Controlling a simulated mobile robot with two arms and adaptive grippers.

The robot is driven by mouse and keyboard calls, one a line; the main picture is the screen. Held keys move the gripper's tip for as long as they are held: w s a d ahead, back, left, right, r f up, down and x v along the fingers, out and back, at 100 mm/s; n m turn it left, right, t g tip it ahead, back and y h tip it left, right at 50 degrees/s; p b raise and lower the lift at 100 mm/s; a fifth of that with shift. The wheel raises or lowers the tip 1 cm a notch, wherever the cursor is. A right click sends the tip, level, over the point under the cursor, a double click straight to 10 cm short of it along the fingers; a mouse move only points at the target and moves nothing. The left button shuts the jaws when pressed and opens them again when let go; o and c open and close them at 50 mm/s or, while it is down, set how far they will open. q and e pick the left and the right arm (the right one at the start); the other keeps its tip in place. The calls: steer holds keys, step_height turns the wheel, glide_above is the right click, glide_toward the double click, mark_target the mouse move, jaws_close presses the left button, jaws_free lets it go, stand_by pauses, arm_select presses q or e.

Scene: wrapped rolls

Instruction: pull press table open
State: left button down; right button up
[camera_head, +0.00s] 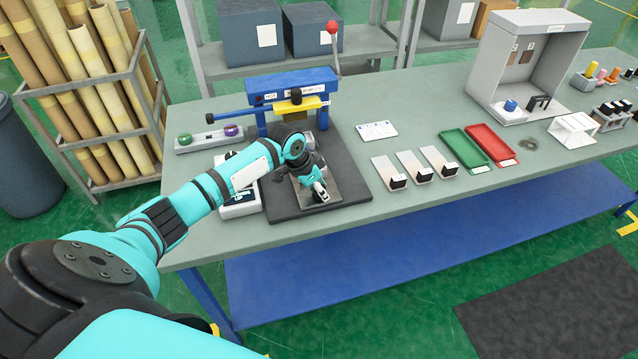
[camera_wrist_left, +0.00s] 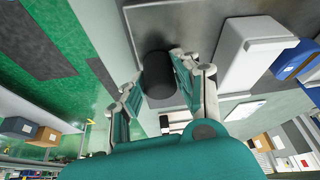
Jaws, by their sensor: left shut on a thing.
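The blue press (camera_head: 290,85) stands at the back of the bench on a dark base plate (camera_head: 350,170). Its lever with a red knob (camera_head: 332,27) stands upright. A grey metal plate (camera_head: 334,181), apparently the press table, lies in front of the press, partly hidden by my left arm. My left gripper (camera_head: 318,191) is over the front part of this plate. In the left wrist view my left gripper (camera_wrist_left: 159,78) is shut on a black cylindrical handle (camera_wrist_left: 158,72), with one finger on each side. My right gripper is not in view.
Small plates with black blocks (camera_head: 412,170), a green tray (camera_head: 462,147) and a red tray (camera_head: 490,142) lie to the right on the bench. A grey booth (camera_head: 530,60) stands farther right. A rack of wrapped rolls (camera_head: 90,90) stands left of the bench.

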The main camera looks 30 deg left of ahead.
arm_select(q)
steer(key=c, duration=1.3)
jaws_free()
steer(key=shift+c, duration=0.2)
steer(key=shift+o, duration=1.8)
steer(key=v, duration=1.2)
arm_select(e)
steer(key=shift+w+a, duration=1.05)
